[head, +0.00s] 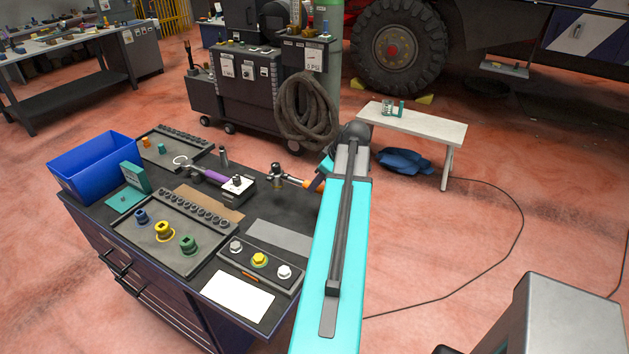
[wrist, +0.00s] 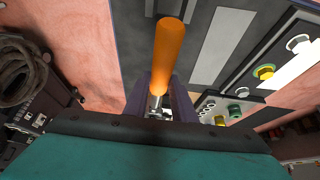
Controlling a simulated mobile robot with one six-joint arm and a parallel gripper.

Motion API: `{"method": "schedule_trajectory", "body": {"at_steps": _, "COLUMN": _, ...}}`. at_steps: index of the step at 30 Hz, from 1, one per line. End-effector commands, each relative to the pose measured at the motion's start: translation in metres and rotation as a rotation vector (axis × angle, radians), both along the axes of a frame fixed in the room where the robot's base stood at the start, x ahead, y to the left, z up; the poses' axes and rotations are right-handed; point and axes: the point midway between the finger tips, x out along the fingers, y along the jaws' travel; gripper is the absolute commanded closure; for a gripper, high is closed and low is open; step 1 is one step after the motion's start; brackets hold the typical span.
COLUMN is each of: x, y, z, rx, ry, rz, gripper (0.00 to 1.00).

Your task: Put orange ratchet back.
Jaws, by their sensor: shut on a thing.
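The orange ratchet (wrist: 168,55) shows large in the wrist view, its orange handle pointing up the picture and its metal part between my jaws. My gripper (wrist: 160,106) is shut on it. In the head view the orange ratchet (head: 319,185) shows just left of my cyan arm, over the right side of the workbench, its metal shaft and head pointing left. My arm hides part of it there. I cannot tell its exact height above the bench. A bare grey strip (head: 280,238) and a brown strip (head: 210,201) lie on the bench top.
The dark bench holds a blue bin (head: 92,170), socket trays (head: 170,235), a purple-handled ratchet (head: 214,177) beside a small black box (head: 237,187), a bolt tray (head: 258,262) and a white sheet (head: 238,296). A white bench (head: 420,124) stands beyond.

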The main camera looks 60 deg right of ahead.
Motion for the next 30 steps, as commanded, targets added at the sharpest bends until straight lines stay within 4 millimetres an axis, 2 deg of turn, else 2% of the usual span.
{"method": "schedule_trajectory", "body": {"at_steps": 18, "x": -0.008, "y": -0.004, "z": -0.001, "rx": -0.003, "ry": -0.025, "rz": -0.011, "gripper": 1.00}}
{"method": "schedule_trajectory", "body": {"at_steps": 30, "x": -0.008, "y": -0.004, "z": -0.024, "rx": -0.003, "ry": -0.024, "rz": -0.009, "gripper": 1.00}}
